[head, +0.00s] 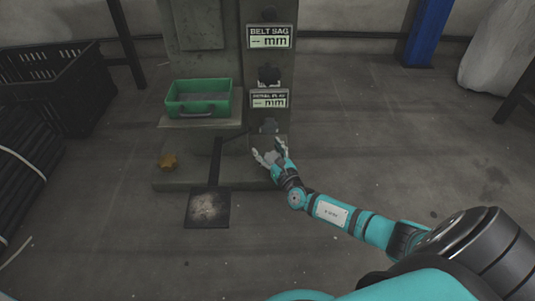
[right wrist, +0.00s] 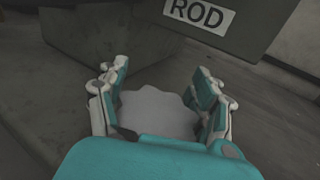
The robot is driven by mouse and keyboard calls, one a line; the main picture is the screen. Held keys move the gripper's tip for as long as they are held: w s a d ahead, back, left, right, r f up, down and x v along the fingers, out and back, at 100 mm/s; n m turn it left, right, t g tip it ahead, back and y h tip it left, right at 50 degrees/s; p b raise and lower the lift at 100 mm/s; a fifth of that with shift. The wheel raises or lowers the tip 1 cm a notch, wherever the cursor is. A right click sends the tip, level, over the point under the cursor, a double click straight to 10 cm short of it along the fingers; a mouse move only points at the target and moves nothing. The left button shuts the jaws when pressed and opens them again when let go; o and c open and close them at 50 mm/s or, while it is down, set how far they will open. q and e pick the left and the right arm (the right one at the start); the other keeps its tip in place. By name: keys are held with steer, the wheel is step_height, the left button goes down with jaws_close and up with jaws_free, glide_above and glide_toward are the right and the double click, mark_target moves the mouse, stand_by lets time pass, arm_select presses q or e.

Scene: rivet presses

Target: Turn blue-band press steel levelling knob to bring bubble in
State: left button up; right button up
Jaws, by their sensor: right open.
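My right gripper (head: 267,157) is low at the right side of the press (head: 228,60), by its base. The gripper is open, and in the right wrist view its two fingers (right wrist: 160,100) stand on either side of a pale grey, scalloped steel knob (right wrist: 158,108). The fingers look apart from the knob's rim, though contact low down is hidden by my gripper body. In the head view the knob (head: 271,157) is small and partly covered by the fingers. I cannot make out a blue band or a bubble. My left gripper is not in view.
A brass-coloured knob (head: 168,160) sits on the left of the base. A green tray (head: 199,97) rests on a shelf above it. A dark pedal (head: 208,208) lies in front. A "ROD" label (right wrist: 199,15) is near the gripper.

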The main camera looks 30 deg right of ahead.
steer(key=shift+w, duration=0.1)
steer(key=shift+c, duration=0.5)
steer(key=c, duration=0.9)
steer(key=shift+a+f, duration=0.1)
steer(key=shift+f, duration=0.05)
jaws_close()
